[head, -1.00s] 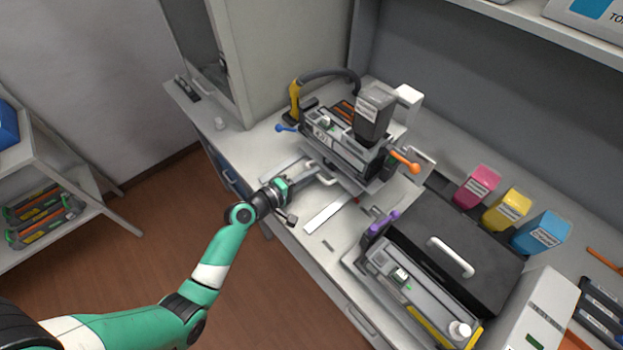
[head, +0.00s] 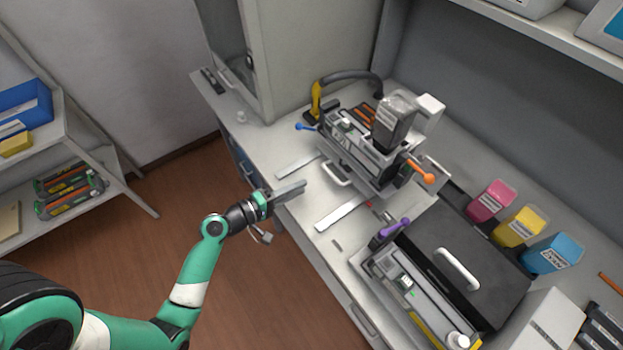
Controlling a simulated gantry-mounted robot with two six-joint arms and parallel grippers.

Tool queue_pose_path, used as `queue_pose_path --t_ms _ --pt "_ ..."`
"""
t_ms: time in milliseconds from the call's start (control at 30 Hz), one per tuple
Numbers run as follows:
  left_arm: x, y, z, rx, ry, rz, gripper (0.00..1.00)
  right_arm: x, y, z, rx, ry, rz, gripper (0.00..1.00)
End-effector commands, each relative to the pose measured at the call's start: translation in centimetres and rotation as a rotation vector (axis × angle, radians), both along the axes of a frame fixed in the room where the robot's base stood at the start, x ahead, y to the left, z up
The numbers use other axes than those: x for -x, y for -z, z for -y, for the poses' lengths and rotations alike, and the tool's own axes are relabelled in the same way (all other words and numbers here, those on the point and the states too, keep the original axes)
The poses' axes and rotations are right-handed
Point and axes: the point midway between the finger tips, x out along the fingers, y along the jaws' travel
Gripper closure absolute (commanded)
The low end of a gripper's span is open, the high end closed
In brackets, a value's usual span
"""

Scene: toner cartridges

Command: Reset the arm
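My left arm comes in from the lower left. The machine (head: 355,146) has a white front handle (head: 337,175), a blue lever, an orange lever (head: 421,171) and a dark grey toner bottle (head: 394,122) upright on top. My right gripper is not in view.
A black-lidded unit (head: 470,240) with purple levers stands right of the machine. Magenta (head: 490,201), yellow (head: 520,227) and cyan (head: 552,254) bottles stand behind it. A shelf (head: 95,180) with cartridges stands at left. Open floor lies between shelf and bench.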

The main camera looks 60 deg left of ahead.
Motion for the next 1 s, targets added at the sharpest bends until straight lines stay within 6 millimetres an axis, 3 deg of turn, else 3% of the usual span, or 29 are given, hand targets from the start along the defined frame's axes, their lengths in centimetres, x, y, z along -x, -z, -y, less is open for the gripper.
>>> queue_pose_path --t_ms 133,633,767,867,967,1000 --pt "0.8 -0.2 0.1 -0.001 0.000 0.001 0.73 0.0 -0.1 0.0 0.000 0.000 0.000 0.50" --pt "0.7 -0.2 0.1 -0.001 0.000 0.000 0.73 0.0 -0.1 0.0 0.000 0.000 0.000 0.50" --pt "-0.3 -0.7 1.3 -0.010 0.042 0.011 0.73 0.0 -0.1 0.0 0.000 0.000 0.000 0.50" --pt "-3.5 -4.1 3.2 -0.062 0.128 0.076 0.73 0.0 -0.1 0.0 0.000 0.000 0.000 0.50" --pt "-7.4 -10.3 6.1 -0.164 0.231 0.193 0.73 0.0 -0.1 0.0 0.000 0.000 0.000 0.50" --pt "-8.8 -13.2 7.6 -0.221 0.268 0.243 0.73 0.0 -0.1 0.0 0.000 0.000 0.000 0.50"
